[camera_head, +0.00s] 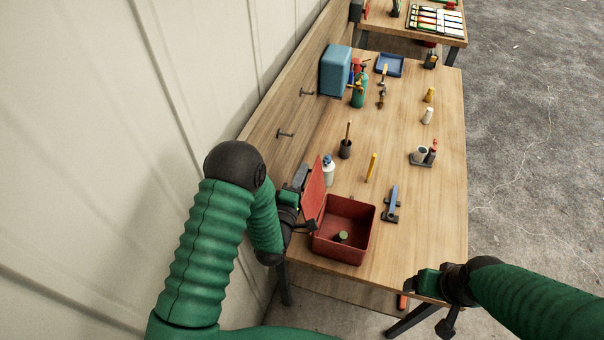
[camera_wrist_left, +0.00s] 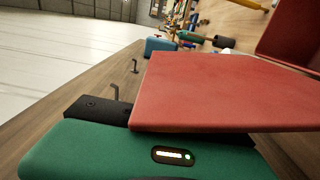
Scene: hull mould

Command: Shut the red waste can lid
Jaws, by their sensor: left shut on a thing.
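The red waste can (camera_head: 343,246) is an open box on the near end of the wooden table, with a small dark green-topped item inside. Its red lid (camera_head: 313,188) stands raised along the can's left side, close to upright. My left gripper (camera_head: 298,190) is at the lid's outer left side, shut on the lid. In the left wrist view the lid (camera_wrist_left: 225,92) lies over the green and black gripper body (camera_wrist_left: 90,145), and its fingertips are mostly hidden. My right gripper (camera_head: 428,284) is at the near right table edge, apart from the can; its jaws are unclear.
A blue clamp-like tool (camera_head: 392,203) stands right of the can. A white bottle (camera_head: 328,170), a yellow marker (camera_head: 371,167) and a dark pot (camera_head: 346,149) stand behind it. A wooden back panel (camera_head: 290,110) with hooks runs along the left.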

